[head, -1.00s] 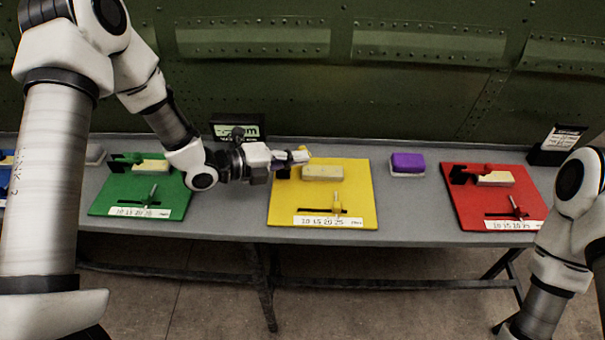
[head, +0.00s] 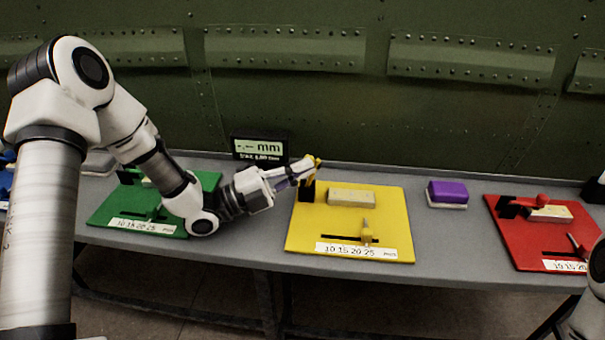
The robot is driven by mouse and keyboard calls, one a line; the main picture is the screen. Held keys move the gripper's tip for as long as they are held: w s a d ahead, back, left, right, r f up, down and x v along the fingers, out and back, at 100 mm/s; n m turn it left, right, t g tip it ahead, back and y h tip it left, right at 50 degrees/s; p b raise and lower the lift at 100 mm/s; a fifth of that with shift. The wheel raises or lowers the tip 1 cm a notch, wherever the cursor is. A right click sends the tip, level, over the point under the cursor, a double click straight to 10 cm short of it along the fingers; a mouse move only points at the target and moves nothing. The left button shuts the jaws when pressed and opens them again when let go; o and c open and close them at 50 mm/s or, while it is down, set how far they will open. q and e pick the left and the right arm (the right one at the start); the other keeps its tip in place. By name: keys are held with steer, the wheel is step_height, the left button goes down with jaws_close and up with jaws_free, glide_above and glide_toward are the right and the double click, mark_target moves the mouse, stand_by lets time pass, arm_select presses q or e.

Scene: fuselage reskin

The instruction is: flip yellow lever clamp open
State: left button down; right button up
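The yellow board (head: 300,243) lies on the grey bench, with a tan block (head: 352,196) and a slider over a slot on it. The yellow lever clamp (head: 316,162) is at the board's back left corner, its yellow lever standing up above a black base (head: 308,190). My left gripper (head: 312,165) reaches in from the left, with its fingertips at the yellow lever. Whether the fingers are closed on the lever or only touch it is too small to tell. My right arm shows at the lower right edge; its gripper is out of view.
A green board (head: 100,213) lies left, partly behind my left arm. A red board (head: 520,250) with a clamp lies right. A purple-topped block (head: 447,192) sits between yellow and red boards. A small display (head: 260,148) stands behind, before the green riveted wall (head: 300,100).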

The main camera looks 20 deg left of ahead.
arm_select(q)
step_height(320, 180, up, 10)
stand_by(0.4)
